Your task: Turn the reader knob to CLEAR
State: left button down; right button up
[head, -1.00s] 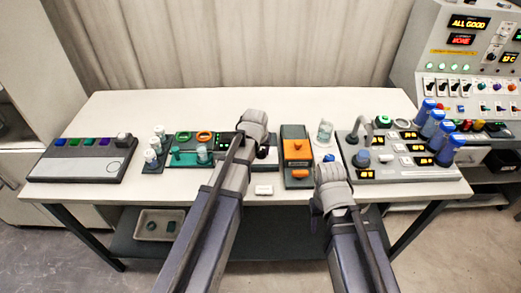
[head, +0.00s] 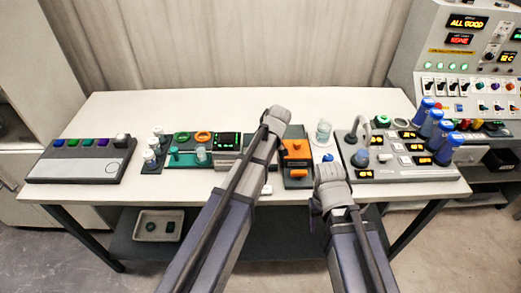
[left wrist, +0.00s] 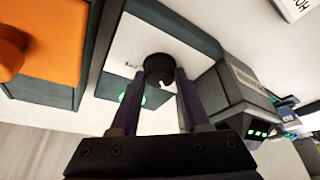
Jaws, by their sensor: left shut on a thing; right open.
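The reader knob (left wrist: 160,68) is a round black knob on a white-faced unit (left wrist: 124,40), seen in the left wrist view. Small dark lettering beside it is too small to read, and a green light glows near it. My left gripper (left wrist: 158,80) is shut on the knob, one finger on each side. In the head view my left gripper (head: 274,122) is over the unit, left of the orange device, and the arm hides the knob. My right gripper (head: 325,190) is open, near the table's front edge, in front of the white saucer area.
An orange-topped device (head: 296,150) stands close to the right of the knob unit. A grey device with a green-lit screen (head: 228,139) stands to its left. A panel with blue-capped cylinders (head: 432,124) is further right. The back of the table (head: 220,108) is clear.

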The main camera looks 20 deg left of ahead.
pick_arm(q)
jog(key=shift+n+g, duration=0.3)
jog(key=shift+n, duration=0.5)
jog(key=shift+c, duration=1.9)
grip_release()
jog(key=p+v, duration=0.7)
jog(key=shift+d+r, duration=0.3)
jog(key=shift+r, duration=0.05)
